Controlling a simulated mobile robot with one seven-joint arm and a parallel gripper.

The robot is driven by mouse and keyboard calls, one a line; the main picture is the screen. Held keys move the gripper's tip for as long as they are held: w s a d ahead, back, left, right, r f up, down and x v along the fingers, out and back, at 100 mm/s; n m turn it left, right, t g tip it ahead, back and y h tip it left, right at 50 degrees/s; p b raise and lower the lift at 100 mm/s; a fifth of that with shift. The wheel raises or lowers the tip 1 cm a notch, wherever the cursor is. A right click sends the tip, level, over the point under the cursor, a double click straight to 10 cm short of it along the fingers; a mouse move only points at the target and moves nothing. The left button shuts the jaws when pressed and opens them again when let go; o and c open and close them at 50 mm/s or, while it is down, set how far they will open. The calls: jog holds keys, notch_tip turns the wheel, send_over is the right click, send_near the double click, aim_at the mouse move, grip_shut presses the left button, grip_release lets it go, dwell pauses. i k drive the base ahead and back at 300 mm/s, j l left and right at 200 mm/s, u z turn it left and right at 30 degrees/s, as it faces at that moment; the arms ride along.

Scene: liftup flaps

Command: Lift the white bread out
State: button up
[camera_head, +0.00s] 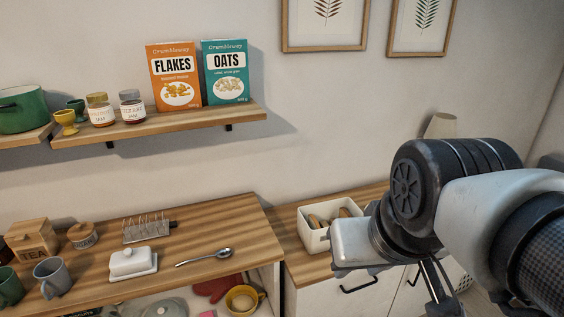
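A cream open bin (313,238) stands on the lower wooden counter, right of centre. Brown-crusted bread pieces (317,221) show inside it. I cannot tell which of them is the white bread, as they are small and partly hidden by the bin's walls and my wrist. My gripper (433,281) hangs from my arm just right of and in front of the bin. Its pale metal body overlaps the bin's right side in the picture. Its fingertips are not clearly shown, so I cannot tell whether it is open or shut, and I see nothing held.
The taller counter (235,235) at left holds a toast rack (147,228), a butter dish (133,262), a spoon (205,257), mugs and a TEA box (32,239). A wall shelf (160,125) with cereal boxes hangs above. A pale lamp-like object (441,125) stands behind my arm.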

aim_at(314, 224)
jog(key=k+l, duration=0.1)
jog(key=l, duration=0.2)
jog(key=i+l+u, duration=0.25)
jog(key=i, duration=0.2)
jog(key=i+l+u, duration=0.1)
jog(key=i+u, duration=0.2)
jog(key=i, duration=0.2)
